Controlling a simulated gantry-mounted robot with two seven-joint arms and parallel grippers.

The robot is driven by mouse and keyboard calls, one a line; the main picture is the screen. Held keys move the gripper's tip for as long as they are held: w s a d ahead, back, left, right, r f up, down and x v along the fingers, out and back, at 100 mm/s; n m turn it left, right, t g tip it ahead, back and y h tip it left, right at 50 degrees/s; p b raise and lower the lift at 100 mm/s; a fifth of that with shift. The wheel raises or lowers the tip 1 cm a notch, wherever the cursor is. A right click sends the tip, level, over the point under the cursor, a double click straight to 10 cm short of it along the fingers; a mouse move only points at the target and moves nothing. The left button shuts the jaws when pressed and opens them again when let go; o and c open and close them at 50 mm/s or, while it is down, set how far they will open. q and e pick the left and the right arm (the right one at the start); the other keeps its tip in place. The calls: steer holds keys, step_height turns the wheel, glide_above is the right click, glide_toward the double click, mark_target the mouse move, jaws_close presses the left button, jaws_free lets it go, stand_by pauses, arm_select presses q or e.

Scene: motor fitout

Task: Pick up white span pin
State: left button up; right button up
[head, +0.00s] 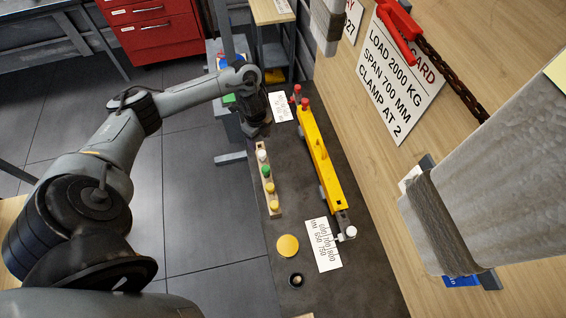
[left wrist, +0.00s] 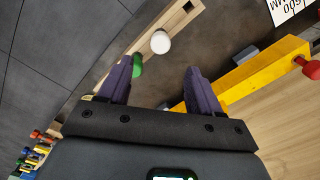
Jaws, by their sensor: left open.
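The white pin (left wrist: 160,42) is ahead of the gap, and the green pin (left wrist: 138,65) is close to the left finger. Another white knob (head: 350,233) is on the near end of the yellow beam. My right gripper is not seen.
The yellow beam (head: 320,160), with red knobs at its far end, lies right of the rack. A printed card (head: 323,244), a yellow disc (head: 288,246) and a dark round cup (head: 295,280) lie nearer.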

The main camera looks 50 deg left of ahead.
arm_select(q)
steer(key=b, duration=0.2)
glide_above(261, 153)
step_height(261, 153, down, 5)
steer(key=shift+s+a, duration=0.1)
steer(key=shift+a, duration=0.05)
steer(key=shift+w+f, duration=0.15)
steer(key=shift+f, duration=1.2)
steer(key=shift+w+f, duration=0.1)
steer(key=shift+f, duration=1.2)
steer(key=c, duration=1.1)
steer(key=shift+c, duration=0.2)
steer(key=shift+r, duration=0.1)
step_height(261, 153, up, 9)
steer(key=shift+r+p, duration=0.1)
steer(key=shift+p, duration=1.05)
steer(key=shift+r, duration=0.35)
